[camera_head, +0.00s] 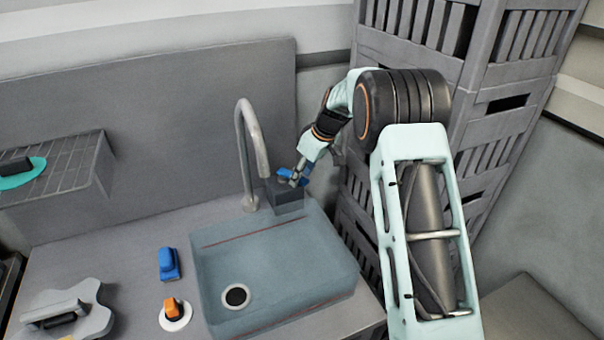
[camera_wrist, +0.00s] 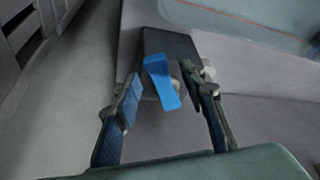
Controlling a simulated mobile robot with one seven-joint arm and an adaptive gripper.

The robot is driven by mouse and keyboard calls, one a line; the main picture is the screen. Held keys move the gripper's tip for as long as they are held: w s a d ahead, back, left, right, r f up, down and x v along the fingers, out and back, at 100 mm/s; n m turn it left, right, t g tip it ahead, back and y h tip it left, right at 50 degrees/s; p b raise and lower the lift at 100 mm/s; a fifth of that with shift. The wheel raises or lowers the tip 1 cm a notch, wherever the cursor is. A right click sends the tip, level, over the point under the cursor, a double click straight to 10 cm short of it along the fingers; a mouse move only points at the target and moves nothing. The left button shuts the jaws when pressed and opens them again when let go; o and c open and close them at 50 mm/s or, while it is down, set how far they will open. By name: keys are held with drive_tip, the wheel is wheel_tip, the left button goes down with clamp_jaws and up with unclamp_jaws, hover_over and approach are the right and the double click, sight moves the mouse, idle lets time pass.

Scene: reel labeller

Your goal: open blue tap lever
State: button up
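The blue tap lever (camera_head: 289,174) sits on a dark block (camera_head: 287,198) at the back right corner of the sink, beside the curved grey faucet (camera_head: 249,135). In the wrist view the blue lever (camera_wrist: 162,82) lies between and a little beyond my two fingertips, with the dark block (camera_wrist: 168,45) behind it. My gripper (camera_wrist: 165,92) is open, one finger on each side of the lever. I see a gap on the left side; on the right the finger is close, and contact is unclear. In the head view my gripper (camera_head: 299,172) partly covers the lever.
The sink basin (camera_head: 325,277) is in front of the faucet. A blue item (camera_head: 168,263), an orange-handled item (camera_head: 173,309) and a grey handled plate (camera_head: 92,316) are on the counter at left. Tall stacked grey crates (camera_head: 480,150) stand close to my arm. A wire rack (camera_head: 60,160) hangs at left.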

clamp_jaws()
drive_tip(key=shift+s+a+b, duration=0.1)
drive_tip(key=shift+b, duration=0.2)
drive_tip(key=shift+s+a+m+t+h+b, duration=0.4)
drive_tip(key=shift+a+m, duration=0.35)
drive_tip(key=shift+m, duration=0.7)
drive_tip(key=shift+s+a+m+t+h+b, duration=0.2)
drive_tip(key=shift+s+a+m+h, duration=0.4)
drive_tip(key=shift+m, duration=0.9)
drive_tip(key=shift+s+a+m+t+h+b, duration=0.35)
drive_tip(key=shift+a+m, duration=0.5)
drive_tip(key=shift+m, duration=0.6)
drive_tip(key=shift+w, duration=0.1)
unclamp_jaws()
